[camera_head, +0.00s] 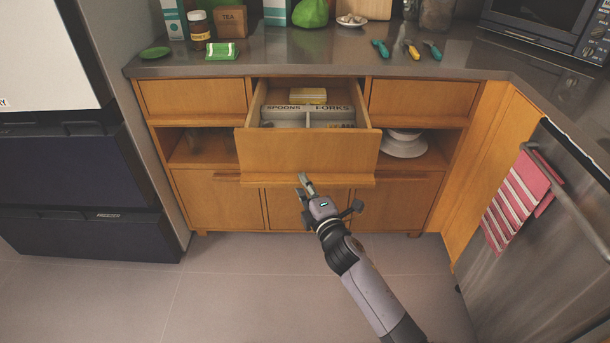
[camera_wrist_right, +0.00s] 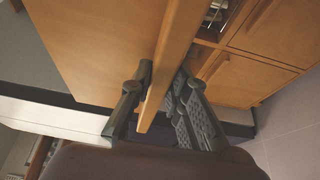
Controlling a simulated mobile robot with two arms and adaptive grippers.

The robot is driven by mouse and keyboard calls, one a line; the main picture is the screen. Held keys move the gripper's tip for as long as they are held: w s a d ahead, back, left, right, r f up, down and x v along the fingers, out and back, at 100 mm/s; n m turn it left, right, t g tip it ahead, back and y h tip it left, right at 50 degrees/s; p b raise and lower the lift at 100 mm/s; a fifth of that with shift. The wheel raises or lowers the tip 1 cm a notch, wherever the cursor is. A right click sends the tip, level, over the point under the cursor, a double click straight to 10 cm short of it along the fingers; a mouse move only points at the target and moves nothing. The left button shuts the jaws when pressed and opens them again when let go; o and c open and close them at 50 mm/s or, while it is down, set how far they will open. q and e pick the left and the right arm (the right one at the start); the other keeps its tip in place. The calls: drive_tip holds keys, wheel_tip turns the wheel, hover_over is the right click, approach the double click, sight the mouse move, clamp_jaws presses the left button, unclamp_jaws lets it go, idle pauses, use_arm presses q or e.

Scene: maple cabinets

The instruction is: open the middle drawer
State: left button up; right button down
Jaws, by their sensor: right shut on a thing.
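The middle drawer (camera_head: 308,152) in the head view stands pulled out of the wooden cabinet. Inside it a grey divided tray (camera_head: 292,115) marked SPOONS and FORKS shows, with a yellowish block (camera_head: 308,96) behind. My right gripper (camera_head: 306,180) is at the drawer's lower front edge, shut on its handle lip (camera_head: 345,181). In the right wrist view the lip (camera_wrist_right: 172,65) passes between the two fingers of the gripper (camera_wrist_right: 160,95). The drawer's deeper inside is partly hidden by its front. My left gripper is not in view.
Closed drawers flank it at left (camera_head: 195,97) and right (camera_head: 422,99), with open shelves below them. Plates (camera_head: 403,146) sit on the right shelf. An oven-like door with a striped towel (camera_head: 516,200) stands at right. The floor (camera_head: 250,280) in front is clear.

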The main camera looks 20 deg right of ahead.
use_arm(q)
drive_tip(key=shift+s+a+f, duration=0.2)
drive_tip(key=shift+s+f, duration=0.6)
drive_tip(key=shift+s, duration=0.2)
use_arm(e)
drive_tip(key=shift+s+a, duration=0.25)
drive_tip(key=shift+s, duration=0.6)
drive_tip(key=shift+s+a, duration=0.25)
drive_tip(key=shift+s, duration=0.6)
drive_tip(key=shift+f, duration=0.1)
drive_tip(key=c, duration=1.5)
unclamp_jaws()
drive_tip(key=s, duration=0.4)
drive_tip(key=s+d, duration=0.1)
drive_tip(key=s, duration=0.7)
drive_tip(key=shift+d, duration=0.2)
drive_tip(key=shift+w, duration=0.1)
